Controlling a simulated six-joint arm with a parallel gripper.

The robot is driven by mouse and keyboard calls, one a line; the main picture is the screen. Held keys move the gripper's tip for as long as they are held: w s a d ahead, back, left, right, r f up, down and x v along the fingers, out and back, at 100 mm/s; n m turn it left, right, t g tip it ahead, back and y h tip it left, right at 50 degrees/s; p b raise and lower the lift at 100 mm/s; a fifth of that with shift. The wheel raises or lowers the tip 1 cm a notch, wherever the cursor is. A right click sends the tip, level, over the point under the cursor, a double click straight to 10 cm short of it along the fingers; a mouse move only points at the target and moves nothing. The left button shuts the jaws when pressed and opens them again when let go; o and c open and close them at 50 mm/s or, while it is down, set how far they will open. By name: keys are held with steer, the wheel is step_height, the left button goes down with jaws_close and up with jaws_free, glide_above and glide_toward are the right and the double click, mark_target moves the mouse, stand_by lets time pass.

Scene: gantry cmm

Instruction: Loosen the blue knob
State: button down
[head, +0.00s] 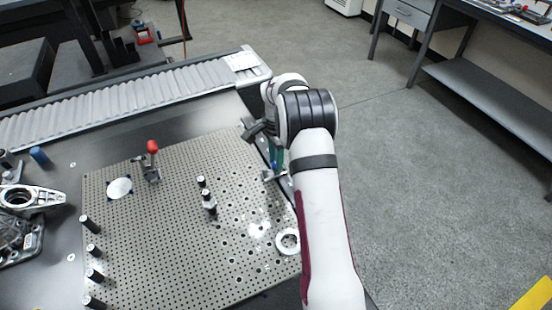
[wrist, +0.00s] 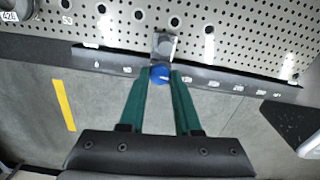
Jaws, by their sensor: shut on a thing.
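The blue knob (wrist: 160,74) sits at the edge of the perforated plate, in front of a small metal block (wrist: 165,46). In the wrist view my gripper (wrist: 160,79) has its two green fingers on either side of the knob, shut on it. In the head view my gripper (head: 276,163) is at the plate's right edge, and a bit of blue shows at its fingertips. My arm hides part of that edge. Whether the knob has turned cannot be told.
The perforated plate (head: 150,225) carries several black posts, a red-handled clamp (head: 152,152) and a white ring (head: 287,241). A metal casting (head: 20,220) lies at the left. A roller conveyor (head: 120,98) runs behind. Open floor lies to the right.

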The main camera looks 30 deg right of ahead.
steer(key=n, duration=0.5)
steer(key=shift+n, duration=0.3)
steer(key=n, duration=0.4)
steer(key=shift+n, duration=0.6)
steer(key=c, duration=0.6)
jaws_free()
step_height(320, 180, up, 16)
